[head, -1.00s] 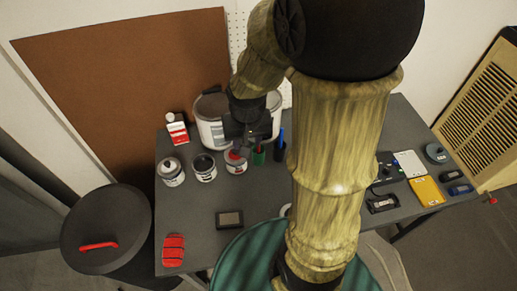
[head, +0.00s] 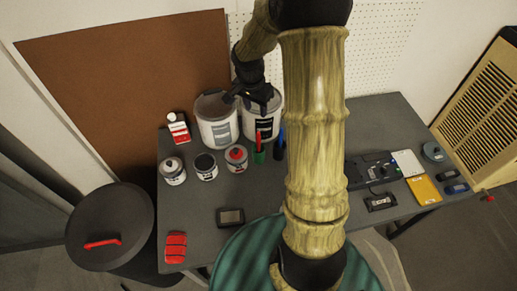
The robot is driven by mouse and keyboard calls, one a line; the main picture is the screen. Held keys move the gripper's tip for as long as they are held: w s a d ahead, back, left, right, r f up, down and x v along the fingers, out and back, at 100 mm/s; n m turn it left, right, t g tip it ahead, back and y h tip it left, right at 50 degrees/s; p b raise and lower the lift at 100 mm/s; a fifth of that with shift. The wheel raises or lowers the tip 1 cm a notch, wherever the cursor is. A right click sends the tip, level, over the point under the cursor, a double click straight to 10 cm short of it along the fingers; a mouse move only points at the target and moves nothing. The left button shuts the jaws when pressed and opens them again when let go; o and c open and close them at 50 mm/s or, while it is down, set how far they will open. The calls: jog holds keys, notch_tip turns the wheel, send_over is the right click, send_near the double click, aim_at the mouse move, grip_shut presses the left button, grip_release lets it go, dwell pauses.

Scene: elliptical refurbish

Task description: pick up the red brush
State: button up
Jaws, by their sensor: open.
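A thin red stick, which looks like the red brush (head: 258,140), stands upright in a small green cup (head: 259,157) on the grey table (head: 290,190). Beside it on the right, a blue stick (head: 281,138) stands in a dark cup. My gripper (head: 248,98) is open, over the two large pots behind the cups. It is above and beyond the red stick, apart from it. Its fingers are small and dark here, and nothing shows between them.
Two large pots (head: 217,133) stand behind the cups. Several small cans (head: 236,158) stand to the left. A red segmented object (head: 175,247) lies at the front left corner. Devices and a yellow case (head: 424,190) lie at the right. The table's front middle is mostly clear.

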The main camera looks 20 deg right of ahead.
aim_at(258, 133)
jog(key=f, duration=0.3)
jog(key=d+f+p, duration=0.1)
jog(key=f, duration=0.3)
jog(key=w+f, duration=0.1)
jog(key=f, duration=0.3)
jog(key=shift+d+f, duration=0.15)
jog(key=shift+f, duration=0.05)
jog(key=shift+f+p, duration=0.1)
jog(key=shift+p, duration=0.2)
jog(key=shift+w+d+f+p, duration=0.1)
jog(key=shift+f+p, duration=0.6)
jog(key=shift+f, duration=1.8)
grip_shut()
